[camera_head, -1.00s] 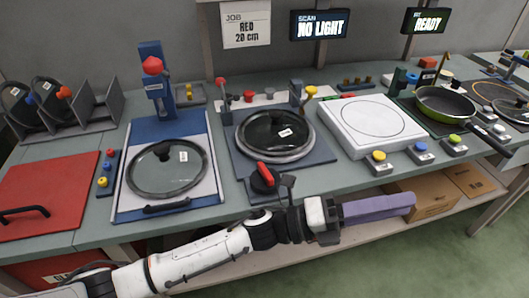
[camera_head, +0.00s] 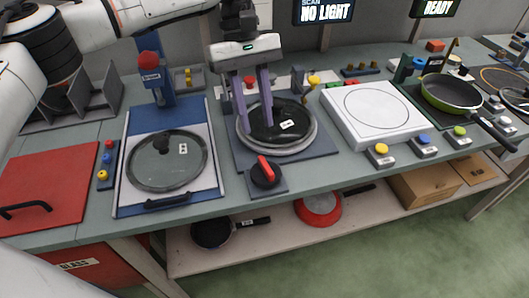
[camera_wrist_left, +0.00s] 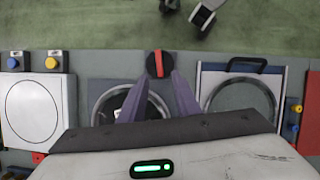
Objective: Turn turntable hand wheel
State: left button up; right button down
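The turntable (camera_head: 316,148) is a dark square plate on the bench with a round ring, and a glass-lidded pan (camera_head: 262,128) sits on it. Its hand wheel (camera_head: 265,173) is a black round knob with a red bar handle at the front edge. In the left wrist view the hand wheel (camera_wrist_left: 159,63) lies just beyond and between the fingertips, with the bar upright in the picture. My left gripper (camera_head: 257,122) is open, its two purple fingers apart and pointing down over the pan, behind the wheel. It holds nothing. My right gripper is not identifiable.
Left of the turntable is a blue-framed station (camera_head: 215,165) with a glass lid. Right are a white plate unit (camera_head: 372,113) with buttons and a green pan (camera_head: 448,95). A blue post with a red knob (camera_head: 148,62) stands behind. The bench front beside the wheel is clear.

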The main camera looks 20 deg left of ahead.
aim_at(265, 164)
pick_arm(q)
jog(key=p+x, duration=0.1)
jog(key=x, duration=0.9)
jog(key=shift+d, duration=0.1)
jog(key=shift+r, duration=0.1)
grip_shut()
